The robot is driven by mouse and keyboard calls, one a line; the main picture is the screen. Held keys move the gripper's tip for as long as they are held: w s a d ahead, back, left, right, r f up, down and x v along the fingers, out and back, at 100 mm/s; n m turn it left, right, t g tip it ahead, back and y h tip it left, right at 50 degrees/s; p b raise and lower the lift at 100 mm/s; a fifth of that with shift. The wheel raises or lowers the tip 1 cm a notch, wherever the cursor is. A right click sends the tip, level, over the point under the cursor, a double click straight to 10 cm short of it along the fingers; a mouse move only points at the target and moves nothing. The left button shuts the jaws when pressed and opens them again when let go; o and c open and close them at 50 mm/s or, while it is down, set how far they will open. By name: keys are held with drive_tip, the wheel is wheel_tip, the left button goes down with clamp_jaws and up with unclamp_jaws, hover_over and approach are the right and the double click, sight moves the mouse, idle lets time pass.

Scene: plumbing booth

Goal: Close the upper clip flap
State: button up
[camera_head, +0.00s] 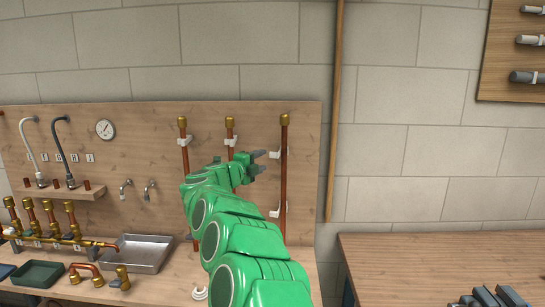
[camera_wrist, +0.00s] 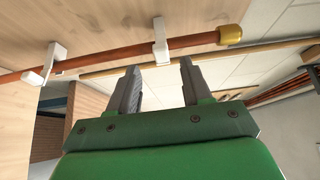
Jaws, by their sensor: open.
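A copper pipe (camera_head: 284,180) with a brass cap stands upright at the right of the wooden panel. It also crosses the wrist view (camera_wrist: 105,58), with its cap (camera_wrist: 230,34) at the right. The white upper clip (camera_wrist: 160,40) is on the pipe near the cap. The lower clip (camera_wrist: 45,63) is farther left along it. In the head view the lower clip (camera_head: 274,212) shows low on the pipe. My gripper (camera_head: 261,161) is open and empty beside the pipe. In the wrist view its fingertips (camera_wrist: 160,68) lie either side of the upper clip's line, apparently apart from it. The flap's exact angle is unclear.
A metal sink (camera_head: 145,253), brass valves and a green tray (camera_head: 38,273) are on the bench. Another bench (camera_head: 430,262) is at right; the wall above it is bare up to a tool board.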

sight(271, 156)
drive_tip(key=shift+x, duration=2.65)
drive_tip(key=shift+w+d, duration=0.25)
drive_tip(key=shift+w, duration=0.1)
drive_tip(key=shift+x, duration=0.75)
drive_tip(key=shift+w, duration=0.1)
clamp_jaws()
